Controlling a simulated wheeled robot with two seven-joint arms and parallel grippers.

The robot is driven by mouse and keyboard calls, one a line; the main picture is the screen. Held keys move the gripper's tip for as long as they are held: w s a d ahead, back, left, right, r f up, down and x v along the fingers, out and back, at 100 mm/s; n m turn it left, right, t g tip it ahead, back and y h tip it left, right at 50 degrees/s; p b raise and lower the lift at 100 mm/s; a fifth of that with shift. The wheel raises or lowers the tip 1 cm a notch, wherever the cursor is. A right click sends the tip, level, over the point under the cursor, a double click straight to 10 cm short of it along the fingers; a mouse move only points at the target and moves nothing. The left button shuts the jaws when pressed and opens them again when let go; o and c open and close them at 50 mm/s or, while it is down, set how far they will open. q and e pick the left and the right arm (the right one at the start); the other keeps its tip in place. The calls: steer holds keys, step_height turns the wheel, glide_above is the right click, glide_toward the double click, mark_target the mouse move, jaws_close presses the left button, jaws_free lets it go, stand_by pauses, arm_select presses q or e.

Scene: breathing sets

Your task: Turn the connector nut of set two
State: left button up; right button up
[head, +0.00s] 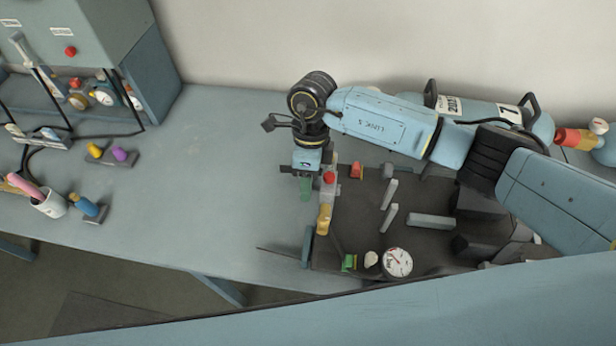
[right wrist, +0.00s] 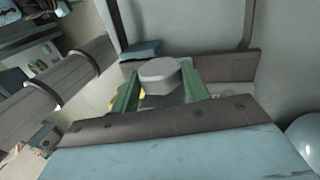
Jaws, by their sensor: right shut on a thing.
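My right gripper (head: 305,190) points down near the left edge of the dark tray (head: 345,215). In the right wrist view its two green fingers (right wrist: 160,92) are shut on a grey rounded piece (right wrist: 160,74). I cannot tell for certain that this is the connector nut of set two. Yellow shows behind the fingers. In the head view the gripper hides the held piece. A red knob (head: 329,177) and a yellow part (head: 324,220) are just right of the fingers. My left gripper is not in view.
A labelled blue cylinder (head: 480,112) lies behind my right arm. The tray holds grey bars (head: 431,221) and a round gauge (head: 397,262). A blue-grey cabinet (head: 95,40), a cup (head: 50,204) and small parts stand at left. The bench between is clear.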

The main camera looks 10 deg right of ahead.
steer(key=shift+s+t+h+b, duration=0.15)
steer(key=shift+t+h+b, duration=0.15)
steer(key=shift+t, duration=0.6)
steer(key=shift+s+t+h+b, duration=0.1)
steer(key=shift+t+h+b, duration=0.3)
steer(key=shift+t, duration=0.3)
steer(key=shift+s+a+t+h+b, duration=0.1)
steer(key=shift+s+t+h+b, duration=0.1)
steer(key=shift+t+b, duration=0.6)
steer(key=shift+s+a+t+h+b, duration=0.1)
steer(key=shift+t+h+b, duration=0.1)
steer(key=shift+t+b, duration=0.6)
steer(key=shift+w, duration=0.1)
steer(key=o, duration=1)
steer(key=b+v, duration=0.1)
steer(key=v, duration=1.2)
steer(key=shift+r+b, duration=0.3)
